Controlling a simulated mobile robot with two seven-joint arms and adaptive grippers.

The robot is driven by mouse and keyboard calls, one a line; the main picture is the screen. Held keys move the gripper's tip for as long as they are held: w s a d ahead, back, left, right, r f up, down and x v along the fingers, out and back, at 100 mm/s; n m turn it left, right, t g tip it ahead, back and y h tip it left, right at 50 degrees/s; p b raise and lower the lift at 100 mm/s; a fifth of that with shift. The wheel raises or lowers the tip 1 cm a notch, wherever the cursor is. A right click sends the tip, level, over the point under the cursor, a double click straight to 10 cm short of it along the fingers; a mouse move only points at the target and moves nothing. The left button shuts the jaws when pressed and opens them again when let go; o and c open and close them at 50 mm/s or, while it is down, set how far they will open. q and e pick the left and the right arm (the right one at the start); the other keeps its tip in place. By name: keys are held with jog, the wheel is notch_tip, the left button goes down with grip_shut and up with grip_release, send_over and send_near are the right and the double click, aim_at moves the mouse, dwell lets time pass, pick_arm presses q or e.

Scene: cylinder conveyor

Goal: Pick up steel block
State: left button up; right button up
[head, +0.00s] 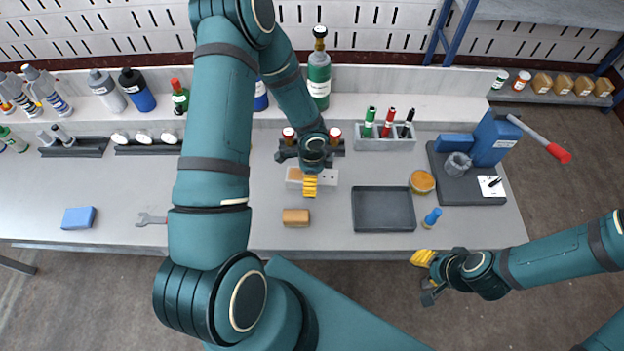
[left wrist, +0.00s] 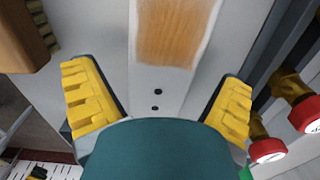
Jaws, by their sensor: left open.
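The steel block (head: 328,177) is a pale grey bar with small dark holes, lying on the workbench. In the left wrist view the steel block (left wrist: 157,83) runs between my fingers and reflects a brown patch. My left gripper (head: 310,187) is over the block, pointing down, and hides part of it. In the left wrist view my left gripper (left wrist: 158,100) is open, with yellow finger pads on either side of the block and gaps beside it. My right gripper (head: 427,275) is off the bench's front edge, with its fingers apart and empty.
A wooden block (head: 295,217) lies just in front. A dark rack (head: 338,148) with red-capped vials stands close behind. A dark tray (head: 383,209) is to the right, and a grey holder (head: 385,143) with markers is behind it.

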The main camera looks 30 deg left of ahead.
pick_arm(q)
jog(key=shift+f, duration=0.95)
jog(key=c, duration=1.4)
jog(key=shift+r, duration=0.15)
